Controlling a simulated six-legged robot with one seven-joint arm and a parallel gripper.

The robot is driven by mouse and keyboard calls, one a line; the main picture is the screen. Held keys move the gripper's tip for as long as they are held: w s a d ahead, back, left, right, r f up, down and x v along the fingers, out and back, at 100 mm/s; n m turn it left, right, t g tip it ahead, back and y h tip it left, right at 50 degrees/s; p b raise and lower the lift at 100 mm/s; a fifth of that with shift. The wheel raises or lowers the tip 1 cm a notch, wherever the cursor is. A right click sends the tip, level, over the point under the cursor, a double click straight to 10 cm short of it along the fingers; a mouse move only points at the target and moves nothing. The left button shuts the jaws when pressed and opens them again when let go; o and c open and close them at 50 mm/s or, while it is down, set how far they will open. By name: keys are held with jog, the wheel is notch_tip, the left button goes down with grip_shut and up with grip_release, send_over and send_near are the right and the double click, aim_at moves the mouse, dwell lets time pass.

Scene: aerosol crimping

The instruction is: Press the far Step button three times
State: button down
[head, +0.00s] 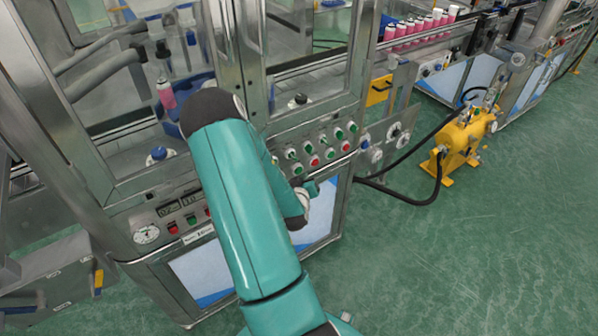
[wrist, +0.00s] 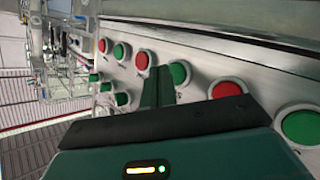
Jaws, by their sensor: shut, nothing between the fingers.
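A metal control panel (wrist: 200,65) carries a row of round red and green buttons. It also shows in the head view (head: 345,128). Their labels are too small to read, so I cannot tell which is the far Step button. In the wrist view my gripper (wrist: 158,72) is shut and empty, its fingers pointing at the panel. The tips appear between a red button (wrist: 142,60) on the left and a green button (wrist: 180,74) on the right. I cannot tell whether they touch the panel. In the head view my arm partly covers the panel's left part.
A glass-doored machine frame (head: 358,50) rises above the panel. A second panel with a gauge (head: 146,234) is at lower left. A yellow pump (head: 462,138) with black hoses stands on the green floor at right. Pink cans (head: 415,27) line a conveyor behind.

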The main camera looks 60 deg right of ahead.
jog(key=shift+s, duration=0.1)
jog(key=s, duration=0.1)
jog(key=s+a, duration=0.1)
jog(key=s, duration=0.1)
jog(key=s+a, duration=0.1)
jog(key=shift+s+a, duration=0.15)
dwell(0.3)
dwell(0.9)
